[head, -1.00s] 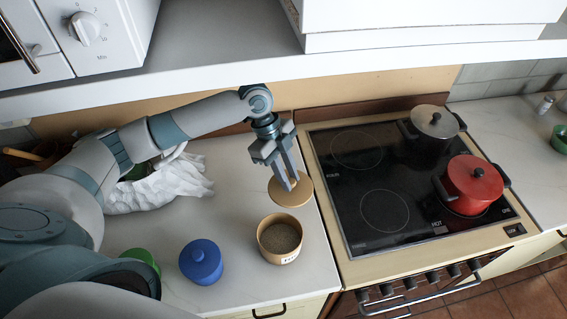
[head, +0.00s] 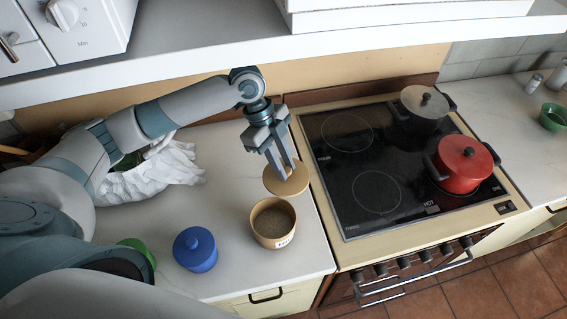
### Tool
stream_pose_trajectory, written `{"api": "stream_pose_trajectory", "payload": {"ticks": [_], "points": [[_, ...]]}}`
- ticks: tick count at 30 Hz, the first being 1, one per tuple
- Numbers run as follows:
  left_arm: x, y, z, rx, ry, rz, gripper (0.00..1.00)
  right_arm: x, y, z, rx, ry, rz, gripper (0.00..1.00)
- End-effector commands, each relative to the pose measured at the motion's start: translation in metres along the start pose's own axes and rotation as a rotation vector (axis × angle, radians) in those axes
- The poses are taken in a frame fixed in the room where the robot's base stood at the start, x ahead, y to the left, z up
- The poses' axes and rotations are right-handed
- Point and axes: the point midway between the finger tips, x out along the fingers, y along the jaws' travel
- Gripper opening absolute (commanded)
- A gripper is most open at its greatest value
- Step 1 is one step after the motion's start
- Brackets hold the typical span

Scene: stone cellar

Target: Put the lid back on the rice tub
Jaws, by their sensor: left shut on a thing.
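The rice tub (head: 264,236) is a round tan tub with a label on its front. It stands open on the left counter near the front edge, and its grainy contents show. My left gripper (head: 284,177) is shut on the tan round lid (head: 295,184). It holds the lid above the counter, just behind the tub and a little to its right in the picture. The lid and the tub are apart. The fingers hide part of the lid. My right gripper is not in view.
A blue lidded jar (head: 195,250) stands left of the tub, with a green item (head: 140,248) beyond it, partly hidden by my arm. A white cloth (head: 160,178) lies at the back left. The stove (head: 350,225) holds a red pot (head: 463,165) and a dark pot (head: 422,108).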

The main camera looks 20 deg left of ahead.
Motion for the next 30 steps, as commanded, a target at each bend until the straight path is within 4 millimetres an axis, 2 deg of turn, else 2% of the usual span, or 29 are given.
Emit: {"api": "stream_pose_trajectory", "payload": {"ticks": [5,12,15,18,30], "points": [[-0.001,0.02,-0.015,0.085,0.009,0.036,0.01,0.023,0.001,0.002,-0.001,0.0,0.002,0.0],[-0.012,0.068,-0.035,0.265,-0.003,0.115,0.01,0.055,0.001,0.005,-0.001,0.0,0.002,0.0],[-0.016,0.085,-0.038,0.329,-0.016,0.139,0.01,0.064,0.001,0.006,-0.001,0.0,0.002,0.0],[-0.024,0.096,-0.041,0.411,-0.008,0.169,0.01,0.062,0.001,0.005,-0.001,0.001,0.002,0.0],[-0.027,0.102,-0.042,0.455,-0.003,0.185,0.01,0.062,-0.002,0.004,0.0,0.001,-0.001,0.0]]}}
